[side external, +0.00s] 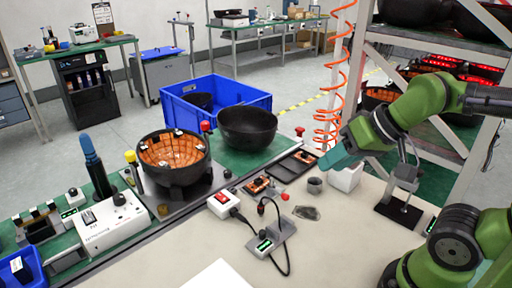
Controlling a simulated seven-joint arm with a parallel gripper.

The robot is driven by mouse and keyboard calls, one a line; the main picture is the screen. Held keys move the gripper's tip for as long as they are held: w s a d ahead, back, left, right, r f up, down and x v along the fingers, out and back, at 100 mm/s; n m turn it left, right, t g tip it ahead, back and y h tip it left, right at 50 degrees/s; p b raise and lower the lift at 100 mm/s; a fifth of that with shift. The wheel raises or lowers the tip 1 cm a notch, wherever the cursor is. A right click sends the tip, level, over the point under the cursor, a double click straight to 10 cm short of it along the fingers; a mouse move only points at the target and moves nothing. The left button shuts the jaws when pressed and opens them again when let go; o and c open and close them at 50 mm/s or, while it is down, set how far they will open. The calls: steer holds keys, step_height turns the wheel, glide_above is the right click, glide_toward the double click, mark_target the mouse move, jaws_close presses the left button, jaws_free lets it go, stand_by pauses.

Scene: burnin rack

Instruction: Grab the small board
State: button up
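Two small orange-brown boards are in the side view. One small board (259,185) lies at the left part of a black tray (287,173), and another (305,157) lies at its far right end. I cannot tell which one the task names.
A white box (346,176) stands right beside my gripper. A black stand (398,212), a white switch box (224,204) and a cabled device (270,240) stand nearby. A bowl in a fixture (178,185) is at left. The front bench (340,250) is mostly clear.

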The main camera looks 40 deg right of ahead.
steer(key=m+g+h, duration=0.2)
steer(key=m+g, duration=0.5)
steer(key=m, duration=0.7)
glide_above(257, 183)
step_height(257, 183, down, 6)
steer(key=f, duration=1.6)
steer(key=shift+w+d+f, duration=0.25)
steer(key=shift+d+f, duration=0.05)
steer(key=shift+f, duration=0.05)
steer(key=shift+c, duration=0.5)
jaws_close()
